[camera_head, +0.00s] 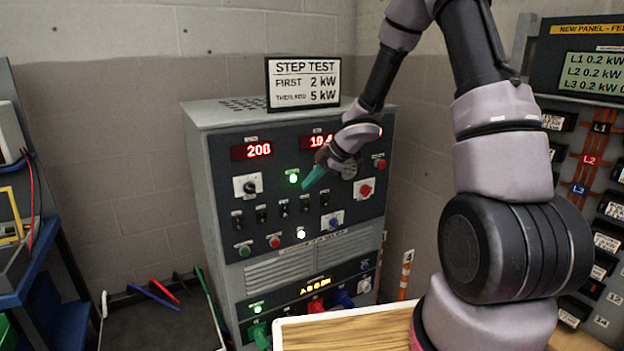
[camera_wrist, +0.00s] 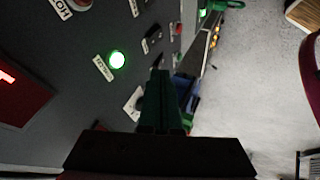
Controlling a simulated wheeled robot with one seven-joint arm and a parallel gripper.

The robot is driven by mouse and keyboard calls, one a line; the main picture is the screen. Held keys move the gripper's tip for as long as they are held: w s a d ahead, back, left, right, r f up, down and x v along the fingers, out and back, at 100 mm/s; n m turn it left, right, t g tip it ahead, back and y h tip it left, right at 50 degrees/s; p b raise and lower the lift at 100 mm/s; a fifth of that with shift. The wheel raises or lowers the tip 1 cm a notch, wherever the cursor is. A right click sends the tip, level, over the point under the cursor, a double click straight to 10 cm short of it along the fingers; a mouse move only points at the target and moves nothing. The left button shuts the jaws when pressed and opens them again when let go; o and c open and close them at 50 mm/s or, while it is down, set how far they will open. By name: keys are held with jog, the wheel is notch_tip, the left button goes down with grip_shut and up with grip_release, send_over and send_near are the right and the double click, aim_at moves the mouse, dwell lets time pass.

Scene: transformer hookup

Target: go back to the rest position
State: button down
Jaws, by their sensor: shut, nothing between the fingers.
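My gripper (camera_head: 312,179) is in front of the upper panel of the grey test cabinet (camera_head: 290,240), near the lit green lamp and the row of black switches. Its green fingers are shut together with nothing between them. In the wrist view the shut fingers (camera_wrist: 160,105) point along the dark panel face, past the lit green lamp (camera_wrist: 117,60). I cannot tell whether the fingertips touch the panel. My arm comes from the right and reaches across to the cabinet.
A "STEP TEST" sign (camera_head: 303,83) stands on the cabinet. A wooden-topped surface (camera_head: 345,332) is in front. A blue-framed cart (camera_head: 45,275) stands at left, with a dark tray (camera_head: 150,325) of coloured leads beside it. The new panel (camera_head: 588,75) is at right.

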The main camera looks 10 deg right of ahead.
jog(key=shift+s+d+r, duration=0.1)
jog(key=shift+d+r, duration=0.25)
jog(key=shift+r, duration=0.3)
jog(key=w+d+r+m+t+h, duration=0.2)
jog(key=d+r+m+t+h, duration=0.4)
jog(key=r, duration=0.8)
jog(key=s+d+r+m+h, duration=0.2)
jog(key=s+d+r+m, duration=0.6)
jog(key=d+r+m, duration=0.15)
jog(key=s+a+r+m+g+y, duration=0.1)
jog(key=s+m, duration=0.3)
jog(key=s, duration=0.7)
jog(key=s+a+r+m+g+y, duration=0.1)
jog(key=s+m, duration=0.4)
jog(key=s, duration=0.6)
jog(key=shift+a+r+g+y, duration=0.15)
jog(key=shift+a+g+y, duration=0.35)
jog(key=shift+a+y, duration=0.4)
